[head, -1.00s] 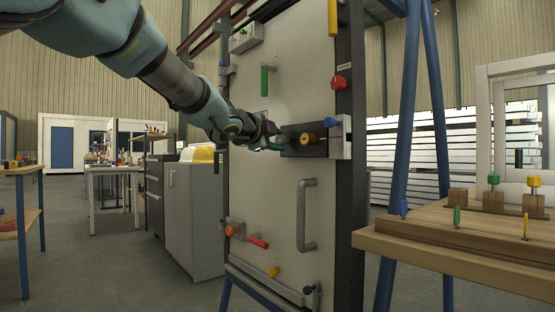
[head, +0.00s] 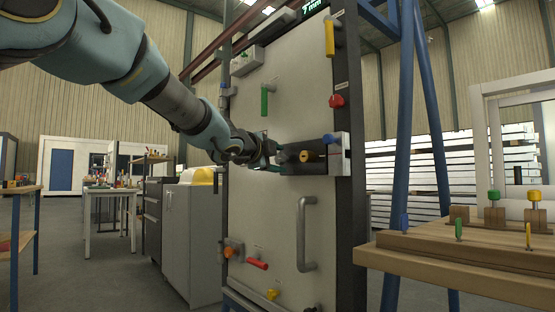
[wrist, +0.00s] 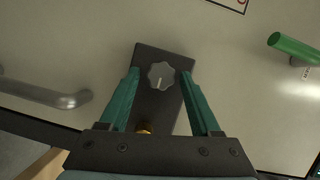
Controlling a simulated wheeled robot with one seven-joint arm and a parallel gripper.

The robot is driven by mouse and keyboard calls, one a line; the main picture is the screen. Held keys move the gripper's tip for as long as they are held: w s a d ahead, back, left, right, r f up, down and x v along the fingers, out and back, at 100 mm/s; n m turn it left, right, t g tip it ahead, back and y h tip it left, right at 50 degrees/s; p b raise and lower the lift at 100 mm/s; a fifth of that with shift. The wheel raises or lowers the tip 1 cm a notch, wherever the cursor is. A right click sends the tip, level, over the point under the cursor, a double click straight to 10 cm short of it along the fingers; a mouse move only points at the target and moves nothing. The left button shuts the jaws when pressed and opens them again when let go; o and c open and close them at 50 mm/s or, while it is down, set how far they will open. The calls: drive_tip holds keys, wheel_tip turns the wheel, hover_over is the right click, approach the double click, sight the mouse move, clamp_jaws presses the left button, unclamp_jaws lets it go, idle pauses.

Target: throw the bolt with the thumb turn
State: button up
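The thumb turn is a grey lobed knob (wrist: 161,76) with a pale mark on its face, on a dark plate (wrist: 157,106) in the wrist view. In the head view this plate (head: 319,164) is on the pale door panel, and my gripper mostly covers the thumb turn. My gripper (wrist: 160,73) is open, with one green finger on each side of the knob and visible gaps. It also shows in the head view (head: 279,160) at the plate's left end. A brass round part (head: 305,156) is right of it.
On the panel are a green handle (head: 264,100), a red knob (head: 337,101), a yellow handle (head: 329,38), a grey pull handle (head: 303,234) and a red lever (head: 257,264). A blue frame post (head: 405,120) and wooden bench (head: 470,250) stand at the right.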

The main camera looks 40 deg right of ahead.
drive_tip(key=shift+o, duration=0.4)
drive_tip(key=shift+a, duration=0.1)
drive_tip(key=shift+a+r, duration=0.1)
drive_tip(key=shift+a, duration=0.2)
drive_tip(key=p+v, duration=0.1)
drive_tip(key=v, duration=0.9)
